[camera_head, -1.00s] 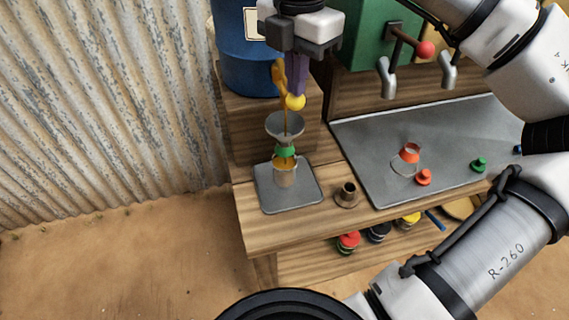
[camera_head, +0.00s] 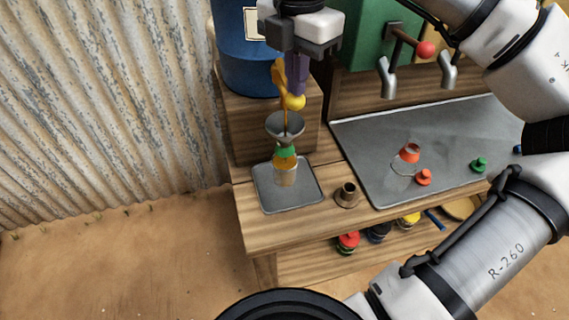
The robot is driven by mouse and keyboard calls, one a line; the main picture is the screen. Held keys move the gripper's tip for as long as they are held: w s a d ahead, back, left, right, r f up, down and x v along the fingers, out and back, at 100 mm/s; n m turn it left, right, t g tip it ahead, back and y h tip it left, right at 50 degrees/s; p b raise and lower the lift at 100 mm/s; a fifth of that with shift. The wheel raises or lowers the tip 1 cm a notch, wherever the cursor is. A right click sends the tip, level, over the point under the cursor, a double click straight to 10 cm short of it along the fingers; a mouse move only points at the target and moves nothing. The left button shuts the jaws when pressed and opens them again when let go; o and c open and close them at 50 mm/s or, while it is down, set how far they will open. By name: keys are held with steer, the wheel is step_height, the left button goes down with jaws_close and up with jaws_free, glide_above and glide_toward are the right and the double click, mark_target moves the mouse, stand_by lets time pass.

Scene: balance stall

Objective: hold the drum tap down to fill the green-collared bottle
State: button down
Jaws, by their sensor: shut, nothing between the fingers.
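The green-collared bottle (camera_head: 285,172) stands upright on a grey square plate (camera_head: 268,199) at the left of the counter. A metal funnel (camera_head: 284,124) sits in its neck. Amber liquid runs from the drum tap (camera_head: 278,73) down into the funnel, and amber liquid shows in the bottle up to near the collar. The blue drum (camera_head: 240,75) stands behind on a wooden block. My gripper (camera_head: 297,92) points down, shut and empty, with its purple fingers at the tap's yellow knob (camera_head: 295,102). The fingertips appear to touch the knob; their exact contact is partly hidden.
A grey metal tray (camera_head: 370,155) to the right holds an orange-collared bottle (camera_head: 409,155), an orange stopper (camera_head: 424,177) and a green stopper (camera_head: 479,164). A small brown cup (camera_head: 347,194) stands beside the plate. A green dispenser (camera_head: 362,45) with a red-knobbed lever is at the back.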

steer(key=shift+r, duration=0.1)
step_height(320, 180, up, 4)
steer(key=p, duration=0.3)
steer(key=shift+r, duration=0.25)
steer(key=shift+f, duration=0.2)
